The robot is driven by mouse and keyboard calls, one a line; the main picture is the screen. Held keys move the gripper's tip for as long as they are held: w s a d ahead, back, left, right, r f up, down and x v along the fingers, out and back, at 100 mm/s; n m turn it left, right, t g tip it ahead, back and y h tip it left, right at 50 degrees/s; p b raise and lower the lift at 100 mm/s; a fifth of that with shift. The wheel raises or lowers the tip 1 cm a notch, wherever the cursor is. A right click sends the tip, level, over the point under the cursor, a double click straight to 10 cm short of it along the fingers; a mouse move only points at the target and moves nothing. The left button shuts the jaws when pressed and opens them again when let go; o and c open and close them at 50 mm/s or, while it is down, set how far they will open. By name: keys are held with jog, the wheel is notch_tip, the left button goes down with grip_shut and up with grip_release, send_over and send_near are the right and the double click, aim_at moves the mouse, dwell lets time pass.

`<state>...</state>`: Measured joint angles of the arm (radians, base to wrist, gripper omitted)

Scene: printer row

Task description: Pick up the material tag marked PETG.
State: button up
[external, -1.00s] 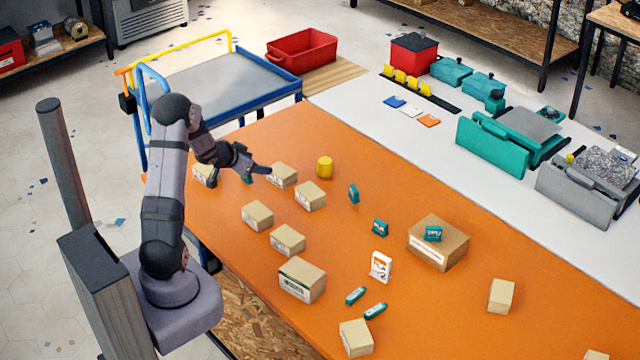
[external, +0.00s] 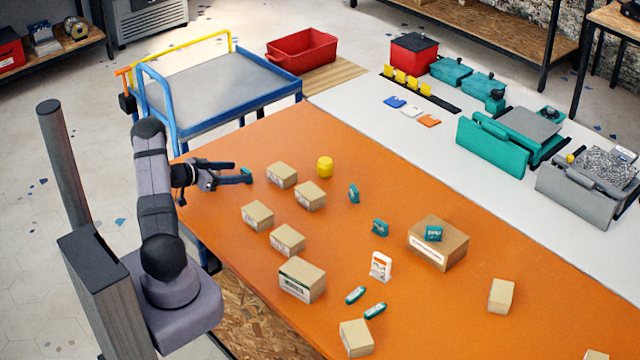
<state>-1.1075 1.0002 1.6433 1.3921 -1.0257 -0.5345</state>
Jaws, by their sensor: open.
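My gripper (external: 240,173) is open at the left end of the orange table, low over its surface. A small teal tag (external: 247,175) is at its fingertips; I cannot tell whether it lies between the fingers or just beyond them. More teal tags stand mid-table (external: 354,193), (external: 380,228), one is on a large carton (external: 433,233), and two lie flat near the front (external: 355,295), (external: 375,310). A white and orange tag or packet (external: 380,266) stands among them. The lettering is too small to read, so I cannot tell which is marked PETG.
Several small cartons (external: 288,239) stand right of and in front of my gripper. A large carton (external: 438,250) is to the right. The blue trolley (external: 215,82) is beyond the table's left end.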

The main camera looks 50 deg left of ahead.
aim_at(245, 170)
jog(key=shift+w, duration=0.45)
jog(key=shift+p+x, duration=0.9)
jog(key=shift+x, duration=1.35)
jog(key=shift+a, duration=0.1)
jog(key=shift+s, duration=0.1)
jog(key=c, duration=1.1)
